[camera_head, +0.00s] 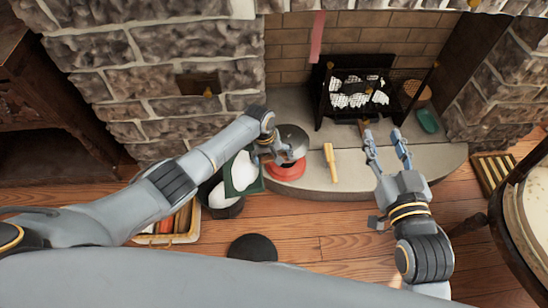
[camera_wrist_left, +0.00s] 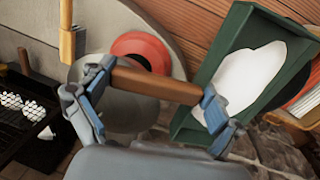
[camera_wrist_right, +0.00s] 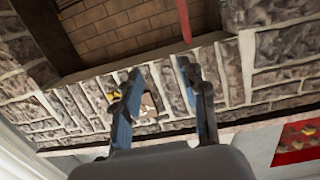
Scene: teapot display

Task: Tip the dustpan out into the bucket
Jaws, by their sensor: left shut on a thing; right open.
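The green dustpan (camera_head: 244,178) carries a white pile and hangs left of the hearth in the head view. My left gripper (camera_head: 272,150) is shut on its brown handle. In the left wrist view the handle (camera_wrist_left: 150,84) lies between the fingers, and the white pile (camera_wrist_left: 250,77) rests in the green pan (camera_wrist_left: 187,128). A dark bucket-like container (camera_head: 228,209) stands on the floor beneath and beside the pan, partly hidden by it. I cannot tell how far the pan overlaps its opening. My right gripper (camera_head: 388,143) is open and empty over the hearth's right part.
A grey, shiny round object (camera_head: 293,137) and a red round one (camera_head: 286,172) are beside the dustpan. A yellow-handled tool (camera_head: 331,162) lies on the hearth (camera_head: 350,180). A black grate (camera_head: 325,108) stands behind. A box (camera_head: 166,238) is at left; a round table (camera_head: 534,190) is at right.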

